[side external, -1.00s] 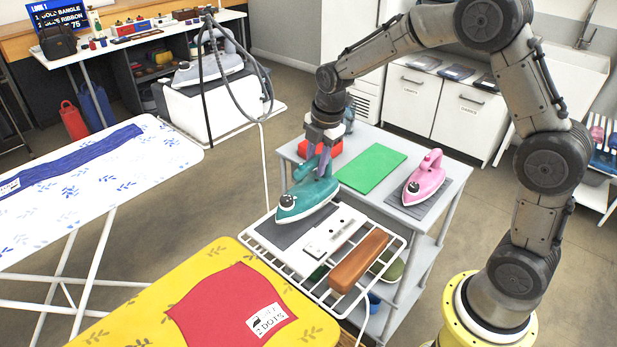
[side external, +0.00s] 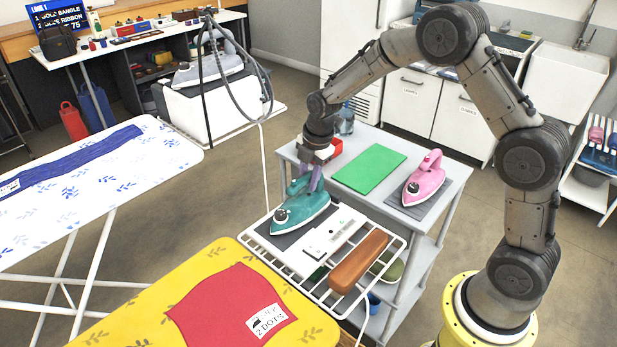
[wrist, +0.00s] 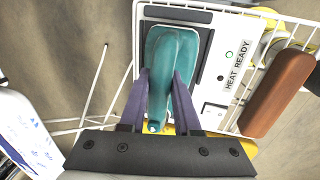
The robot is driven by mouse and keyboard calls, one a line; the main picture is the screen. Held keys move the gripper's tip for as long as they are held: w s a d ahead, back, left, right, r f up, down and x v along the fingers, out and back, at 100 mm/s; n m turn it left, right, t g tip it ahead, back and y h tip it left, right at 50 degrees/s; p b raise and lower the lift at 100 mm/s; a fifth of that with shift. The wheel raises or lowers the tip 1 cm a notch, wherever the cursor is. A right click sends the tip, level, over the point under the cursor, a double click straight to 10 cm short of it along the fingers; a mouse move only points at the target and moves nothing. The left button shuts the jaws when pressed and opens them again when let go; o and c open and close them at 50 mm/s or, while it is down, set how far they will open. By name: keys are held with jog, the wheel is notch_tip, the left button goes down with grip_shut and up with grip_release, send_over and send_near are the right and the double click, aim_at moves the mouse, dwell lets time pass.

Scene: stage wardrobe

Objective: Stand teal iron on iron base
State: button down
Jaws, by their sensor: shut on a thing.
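The teal iron (side external: 300,214) is upright, sole down, over the dark pad of the iron base (side external: 288,240) at the left end of the white wire rack. It also shows in the wrist view (wrist: 172,60), within the pad's outline (wrist: 206,42). I cannot tell for certain whether its sole touches the pad. My gripper (side external: 311,184) is shut on the iron's handle from above. In the wrist view its two purple fingers (wrist: 160,95) lie on either side of the handle. The iron's body hides much of the pad.
A white panel marked HEAT READY (wrist: 237,62) with a green light is beside the pad. A brown wooden block (side external: 358,262) lies on the rack. A pink iron (side external: 424,180) stands on a grey mat, and a green mat (side external: 368,169) lies on the cart. A yellow ironing board (side external: 180,315) is in front.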

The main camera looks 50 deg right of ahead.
jog(key=c, duration=0.6)
grip_release()
jog(key=shift+f, duration=0.1)
notch_tip(320, 180, up, 11)
jog(key=s, duration=0.2)
jog(key=s+a+r+m+t, duration=0.2)
jog(key=s+r+m, duration=0.6)
jog(key=s, duration=0.5)
jog(key=s+m, duration=0.3)
jog(key=s, duration=0.2)
jog(key=s+a+m+t, duration=0.1)
jog(key=s+m, duration=0.2)
jog(key=s, duration=0.2)
jog(key=s+f+m, duration=0.1)
jog(key=s+m, duration=0.3)
jog(key=s, duration=0.2)
jog(key=shift+s+a, duration=0.1)
jog(key=shift+a, duration=0.1)
